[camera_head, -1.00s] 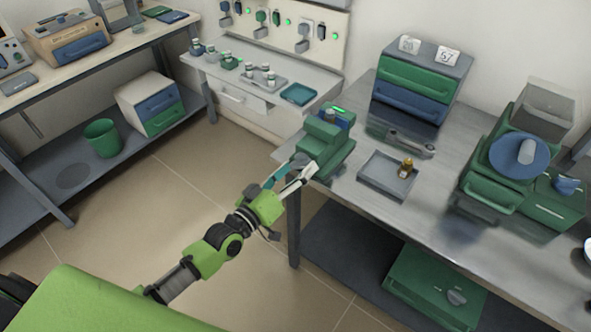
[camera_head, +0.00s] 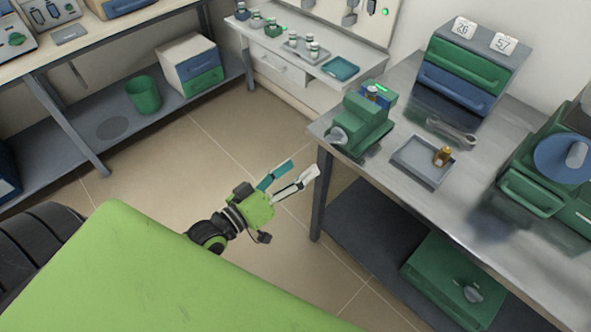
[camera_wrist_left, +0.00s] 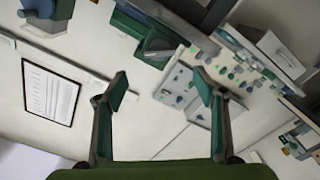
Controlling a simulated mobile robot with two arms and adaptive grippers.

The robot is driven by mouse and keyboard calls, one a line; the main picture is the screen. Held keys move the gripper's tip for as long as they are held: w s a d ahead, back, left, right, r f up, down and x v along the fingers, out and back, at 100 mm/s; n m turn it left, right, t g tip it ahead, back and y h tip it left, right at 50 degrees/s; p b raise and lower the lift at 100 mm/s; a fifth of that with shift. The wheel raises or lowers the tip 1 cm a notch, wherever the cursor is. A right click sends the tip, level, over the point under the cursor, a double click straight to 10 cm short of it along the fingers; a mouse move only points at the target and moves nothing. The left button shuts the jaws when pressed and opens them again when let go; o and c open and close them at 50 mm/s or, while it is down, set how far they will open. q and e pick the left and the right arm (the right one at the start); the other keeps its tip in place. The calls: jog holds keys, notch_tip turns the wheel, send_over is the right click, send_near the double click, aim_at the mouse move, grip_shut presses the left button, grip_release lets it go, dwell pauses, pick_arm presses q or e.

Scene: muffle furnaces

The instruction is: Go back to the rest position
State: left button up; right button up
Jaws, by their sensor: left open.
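My left gripper (camera_head: 292,180) is open and empty in the head view, low over the floor just left of the metal bench's front corner. Its fingers, one teal and one pale, stand apart and point up and to the right. In the left wrist view the two fingers (camera_wrist_left: 161,90) are spread wide with nothing between them. The green device (camera_head: 360,122) on the bench corner is apart from the gripper, up and to its right. My right gripper is not in view.
The metal bench (camera_head: 400,190) holds a grey tray (camera_head: 418,167) with a small brown bottle (camera_head: 443,156), a wrench-like tool (camera_head: 452,130), a drawer unit (camera_head: 468,70) and green equipment (camera_head: 540,180). A green bin (camera_head: 143,95) stands on a low shelf at left. The floor between the benches is clear.

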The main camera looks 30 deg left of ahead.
pick_arm(q)
jog(key=shift+s, duration=0.1)
dwell(0.4)
jog(key=s+a+f+m+g+y, duration=0.15)
jog(key=s+f, duration=0.25)
jog(key=f, duration=0.7)
jog(key=s+a+f+g+y, duration=0.2)
jog(key=s+a+f+g, duration=0.1)
jog(key=f, duration=0.9)
jog(key=s+a+f+m+g+y, duration=0.1)
jog(key=s+a+f+g, duration=0.2)
jog(key=f, duration=0.8)
jog(key=s+d+f+m+g, duration=0.1)
jog(key=s+f+g, duration=0.1)
jog(key=s+f, duration=0.4)
jog(key=s+d+f+m+g+y, duration=0.1)
jog(key=s+f, duration=0.5)
jog(key=s, duration=0.7)
jog(key=s+d+f+m+g, duration=0.1)
jog(key=s+d+f+g, duration=0.2)
jog(key=s, duration=0.6)
notch_tip(320, 180, down, 3)
jog(key=shift+s+r+g+y, duration=0.1)
jog(key=shift+s+g+y, duration=0.25)
jog(key=shift+g, duration=0.9)
